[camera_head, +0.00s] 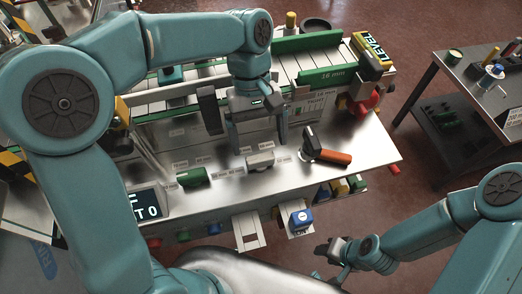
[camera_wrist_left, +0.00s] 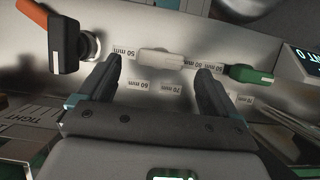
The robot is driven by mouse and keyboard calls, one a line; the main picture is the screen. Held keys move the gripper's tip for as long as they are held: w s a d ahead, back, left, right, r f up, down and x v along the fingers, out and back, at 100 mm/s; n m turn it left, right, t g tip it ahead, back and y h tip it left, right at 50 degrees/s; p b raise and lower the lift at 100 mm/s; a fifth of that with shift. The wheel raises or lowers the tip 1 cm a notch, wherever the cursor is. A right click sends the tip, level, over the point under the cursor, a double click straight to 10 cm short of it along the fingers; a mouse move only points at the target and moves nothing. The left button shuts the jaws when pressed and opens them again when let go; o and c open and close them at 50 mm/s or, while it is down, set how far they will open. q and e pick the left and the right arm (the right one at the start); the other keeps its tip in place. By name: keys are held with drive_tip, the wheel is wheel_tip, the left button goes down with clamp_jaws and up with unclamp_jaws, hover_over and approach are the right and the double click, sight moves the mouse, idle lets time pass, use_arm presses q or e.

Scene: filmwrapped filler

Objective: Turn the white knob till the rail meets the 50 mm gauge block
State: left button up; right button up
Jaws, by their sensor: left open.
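My left gripper (camera_head: 259,147) points down over the metal bench, open, with nothing held. A pale grey-white block (camera_head: 260,160) lies by its fingertips; in the left wrist view this block (camera_wrist_left: 165,60) lies just beyond the two open fingers (camera_wrist_left: 158,72). I cannot identify the white knob for sure; a pale round part (camera_wrist_left: 90,45) shows by the orange handle. My right gripper (camera_head: 336,250) is low at right, its jaw state unclear.
A green block (camera_head: 193,178) lies to the left, near a dark display (camera_head: 147,204). A red knob (camera_head: 362,108) is at the bench's right end. A side table (camera_head: 470,80) stands apart at right.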

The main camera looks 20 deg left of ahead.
sight(261, 156)
use_arm(q)
drive_tip(key=x, duration=0.3)
drive_tip(key=shift+s+f, duration=0.25)
drive_tip(key=shift+s, duration=0.1)
drive_tip(key=shift+w+f, duration=0.2)
drive_tip(key=shift+f, duration=0.1)
drive_tip(key=shift+s+r, duration=0.1)
drive_tip(key=shift+s, duration=0.2)
drive_tip(key=shift+w, duration=0.2)
drive_tip(key=c, duration=1)
drive_tip(key=shift+c, duration=0.2)
use_arm(e)
drive_tip(key=shift+s, duration=0.25)
drive_tip(key=shift+r, duration=0.15)
